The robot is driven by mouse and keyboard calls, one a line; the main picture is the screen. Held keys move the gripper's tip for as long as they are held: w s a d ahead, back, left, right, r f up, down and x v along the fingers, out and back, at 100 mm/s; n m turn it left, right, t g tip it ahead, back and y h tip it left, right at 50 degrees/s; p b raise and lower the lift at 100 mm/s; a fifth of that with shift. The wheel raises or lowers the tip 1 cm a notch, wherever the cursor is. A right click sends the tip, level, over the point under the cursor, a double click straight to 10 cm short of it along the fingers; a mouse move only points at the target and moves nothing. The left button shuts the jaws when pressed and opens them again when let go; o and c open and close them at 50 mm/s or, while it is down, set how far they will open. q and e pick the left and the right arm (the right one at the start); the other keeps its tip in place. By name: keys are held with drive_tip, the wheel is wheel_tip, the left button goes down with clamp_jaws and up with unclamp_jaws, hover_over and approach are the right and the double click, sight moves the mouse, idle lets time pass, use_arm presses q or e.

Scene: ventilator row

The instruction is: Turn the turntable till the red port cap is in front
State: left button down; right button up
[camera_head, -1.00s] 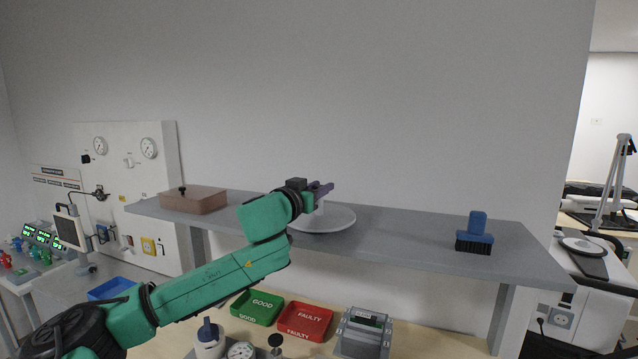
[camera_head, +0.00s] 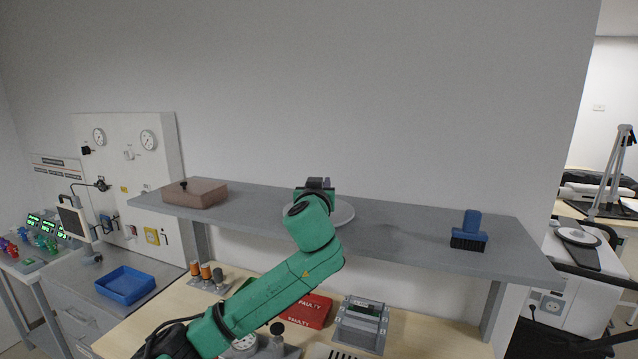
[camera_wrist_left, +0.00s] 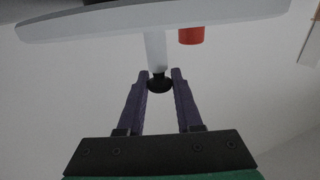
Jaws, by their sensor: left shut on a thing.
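The turntable is a pale round disc (camera_head: 344,213) on the grey shelf, partly hidden behind my left arm in the head view. Its edge (camera_wrist_left: 230,14) crosses the top of the left wrist view. A pale post (camera_wrist_left: 155,48) with a black knob (camera_wrist_left: 160,84) stands out from the disc. My left gripper (camera_wrist_left: 161,76) is shut on the knob, one finger on each side. The red port cap (camera_wrist_left: 191,35) sits on the disc just right of the post in the wrist view. It is hidden in the head view. My right gripper is not in view.
On the shelf (camera_head: 400,232), a brown box (camera_head: 195,193) stands at the left and a blue brush (camera_head: 470,232) at the right. Below are a red FAULTY tray (camera_head: 313,312), a blue tray (camera_head: 125,285) and a grey fixture (camera_head: 361,325).

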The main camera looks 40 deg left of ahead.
use_arm(q)
drive_tip(key=shift+r, duration=0.1)
idle(0.4)
drive_tip(key=c, duration=0.6)
unclamp_jaws()
drive_tip(key=shift+s, duration=0.1)
drive_tip(key=shift+s+d+f+b, duration=0.2)
drive_tip(key=shift+s+d+b, duration=0.05)
drive_tip(key=shift+b, duration=0.1)
drive_tip(key=b+v, duration=0.3)
drive_tip(key=v, duration=0.2)
drive_tip(key=shift+s+d+f, duration=0.2)
drive_tip(key=shift+s+d, duration=0.05)
drive_tip(key=shift+d, duration=0.05)
drive_tip(key=v, duration=0.2)
drive_tip(key=b+v, duration=0.1)
drive_tip(key=v, duration=0.5)
drive_tip(key=shift+r+b, duration=0.35)
drive_tip(key=shift+r, duration=0.05)
